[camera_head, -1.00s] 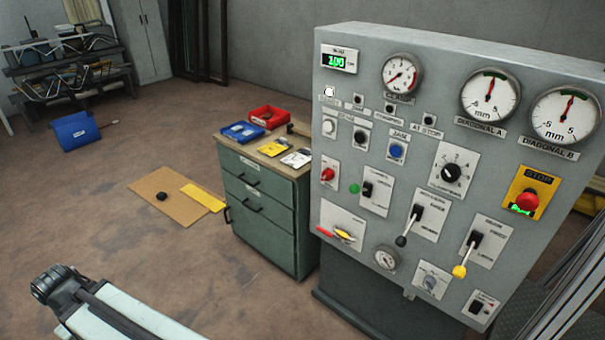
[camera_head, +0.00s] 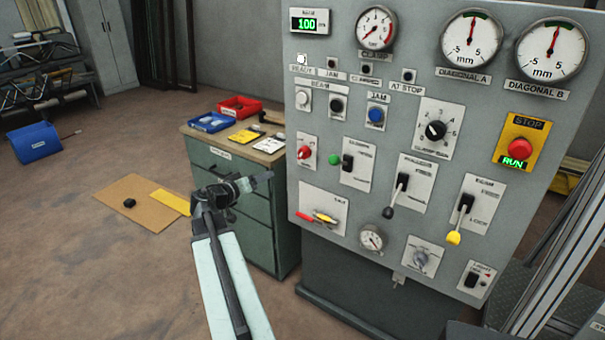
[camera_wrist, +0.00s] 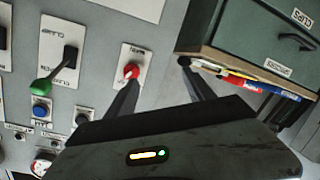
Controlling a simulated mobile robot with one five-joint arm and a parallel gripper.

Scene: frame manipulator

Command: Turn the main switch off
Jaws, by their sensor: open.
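The main switch is probably the small red rotary knob (camera_head: 304,153) on a white plate at the left edge of the grey control panel (camera_head: 400,150). In the wrist view this red knob (camera_wrist: 131,71) shows just beyond the tip of the left finger; I cannot tell whether they touch. My gripper (camera_head: 266,180) is left of and slightly below the knob in the head view, in front of the green cabinet. In the wrist view my gripper (camera_wrist: 159,72) is open with nothing between its fingers. The right finger lies over the cabinet top's edge.
The green drawer cabinet (camera_head: 235,190) stands beside the panel, with a red bin (camera_head: 238,106) and a blue bin (camera_head: 211,121) on top. The floor at left is mostly open.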

